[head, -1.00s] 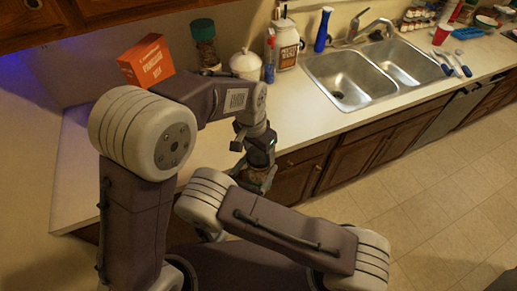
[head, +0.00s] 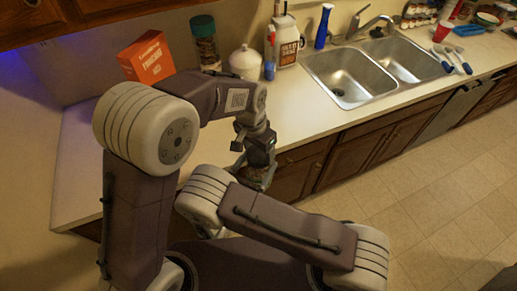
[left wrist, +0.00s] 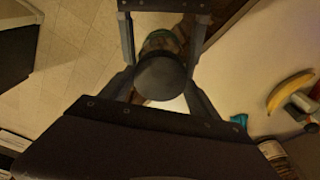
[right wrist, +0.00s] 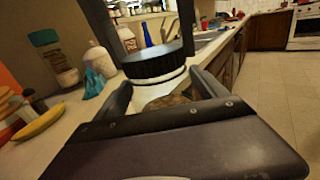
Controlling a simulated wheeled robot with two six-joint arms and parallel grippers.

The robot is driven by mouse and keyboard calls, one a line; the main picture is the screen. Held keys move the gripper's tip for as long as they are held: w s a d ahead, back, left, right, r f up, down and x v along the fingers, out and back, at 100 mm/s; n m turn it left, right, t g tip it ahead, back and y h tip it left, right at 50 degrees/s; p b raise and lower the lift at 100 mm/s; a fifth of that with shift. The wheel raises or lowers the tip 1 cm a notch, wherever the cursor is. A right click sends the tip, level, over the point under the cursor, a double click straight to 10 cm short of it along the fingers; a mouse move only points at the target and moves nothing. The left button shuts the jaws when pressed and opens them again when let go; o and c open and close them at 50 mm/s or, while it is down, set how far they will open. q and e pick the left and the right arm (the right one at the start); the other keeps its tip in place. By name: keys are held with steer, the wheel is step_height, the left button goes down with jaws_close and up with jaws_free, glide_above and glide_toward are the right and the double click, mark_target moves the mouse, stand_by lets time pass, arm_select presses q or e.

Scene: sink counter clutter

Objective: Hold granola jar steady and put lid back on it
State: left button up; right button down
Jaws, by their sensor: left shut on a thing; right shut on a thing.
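The black lid (right wrist: 152,63) is between the fingers of my left gripper (left wrist: 160,78), which is shut on it from above. The lid shows as a dark disc (left wrist: 161,76) in the left wrist view. The granola jar (right wrist: 165,102), clear with brown contents, is between the fingers of my right gripper (right wrist: 160,100), which is shut on it. The lid is just above the jar's pale rim; I cannot tell whether they touch. The jar partly shows behind the lid in the left wrist view (left wrist: 160,42). In the head view, my arms hide much of both.
The jar is held in front of the counter (head: 310,112) edge, over the floor. An orange box (head: 148,60), a tall green-lidded jar (head: 205,42), a white pot (head: 244,63) and a double sink (head: 345,78) are along the counter. A banana (left wrist: 290,90) lies on the counter.

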arm_select(q)
steer(key=m, duration=0.6)
steer(key=shift+w+a+m+g, duration=0.1)
steer(key=shift+m+g, duration=0.2)
steer(key=shift+g, duration=0.1)
steer(key=m+g, duration=0.1)
steer(key=m, duration=0.5)
steer(key=shift+w, duration=0.1)
steer(key=o, duration=1.3)
steer(key=shift+r, duration=0.1)
steer(key=shift+r, duration=2.2)
steer(key=shift+o, duration=0.9)
